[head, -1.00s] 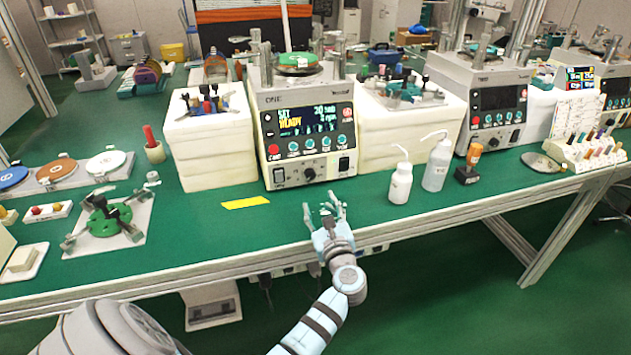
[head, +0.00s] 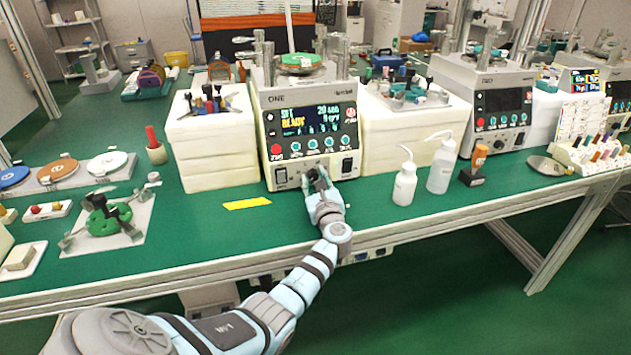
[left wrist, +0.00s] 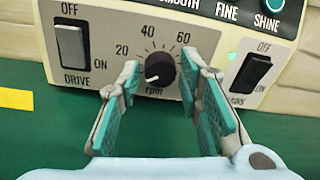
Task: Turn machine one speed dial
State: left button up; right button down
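Machine one (head: 308,120), marked ONE, stands on the green bench with its display lit. Its black speed dial (left wrist: 160,69), marked rpm, shows on the lower front panel in the left wrist view. The dial's white pointer points to the lower left, below the 20 mark. My left gripper (left wrist: 165,85) is open, its two teal-padded fingers to the left and right of the dial with gaps showing. In the head view my left gripper (head: 317,180) hides the dial. My right gripper is not in view.
The DRIVE switch (left wrist: 72,43) is left of the dial and another OFF/ON switch (left wrist: 251,73) is right. White blocks (head: 212,150) flank the machine. A white bottle (head: 404,184) stands to the right. A yellow strip (head: 247,203) lies at left on clear bench.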

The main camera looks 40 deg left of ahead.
pick_arm(q)
grip_shut()
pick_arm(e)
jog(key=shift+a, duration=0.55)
pick_arm(q)
jog(key=shift+r+m+p, duration=0.1)
jog(key=shift+m+p, duration=0.2)
jog(key=shift+m, duration=0.2)
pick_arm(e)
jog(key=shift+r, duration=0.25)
pick_arm(q)
jog(key=m+p, duration=0.1)
jog(key=m, duration=0.1)
jog(key=shift+r+m, duration=0.1)
jog(key=shift+m, duration=0.2)
jog(key=shift+m+p, duration=0.9)
jog(key=shift+m, duration=0.7)
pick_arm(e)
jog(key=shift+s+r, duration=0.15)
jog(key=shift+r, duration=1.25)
pick_arm(q)
jog(key=o, duration=0.5)
grip_release()
jog(key=shift+s, duration=0.1)
